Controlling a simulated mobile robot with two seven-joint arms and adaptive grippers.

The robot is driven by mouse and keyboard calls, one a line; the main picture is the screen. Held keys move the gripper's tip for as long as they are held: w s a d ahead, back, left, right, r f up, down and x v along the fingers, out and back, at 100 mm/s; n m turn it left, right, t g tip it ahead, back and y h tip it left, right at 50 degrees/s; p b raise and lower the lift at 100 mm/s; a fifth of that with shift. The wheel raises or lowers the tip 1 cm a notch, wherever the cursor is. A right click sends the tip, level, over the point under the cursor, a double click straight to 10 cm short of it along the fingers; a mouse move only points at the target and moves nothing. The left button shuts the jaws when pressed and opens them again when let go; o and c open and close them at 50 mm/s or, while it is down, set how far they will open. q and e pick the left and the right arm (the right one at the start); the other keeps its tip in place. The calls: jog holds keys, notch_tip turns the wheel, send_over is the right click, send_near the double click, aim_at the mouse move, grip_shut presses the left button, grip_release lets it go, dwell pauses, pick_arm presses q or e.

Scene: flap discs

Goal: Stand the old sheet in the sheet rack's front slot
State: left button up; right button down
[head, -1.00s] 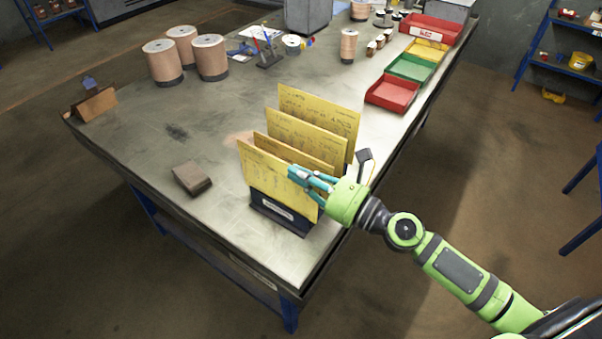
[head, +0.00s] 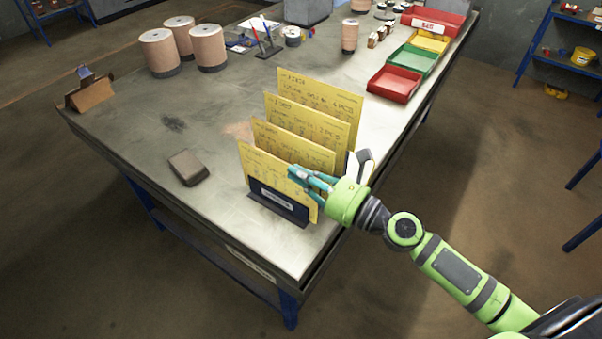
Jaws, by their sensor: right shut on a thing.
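The sheet rack (head: 282,204) stands near the table's front right corner, with a dark front plate and a pale label. Several yellow written sheets stand in it one behind another, including a tall rear sheet (head: 320,92). My right gripper (head: 303,176) is shut on the frontmost yellow sheet, the old sheet (head: 264,168), at its upper right edge. That sheet is about upright, directly behind the front plate and in front of the others. Its lower edge is hidden by the plate, so I cannot see whether it touches the slot's bottom. My left gripper is not in view.
A dark block (head: 188,167) lies left of the rack. Red (head: 393,84), green and yellow trays line the right edge behind it. Spools (head: 160,52) and a pen stand (head: 267,48) are farther back. The table between block and spools is mostly clear.

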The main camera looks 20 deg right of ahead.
jog(key=shift+f, duration=0.1)
jog(key=c, duration=1.3)
grip_release()
jog(key=v, duration=1.2)
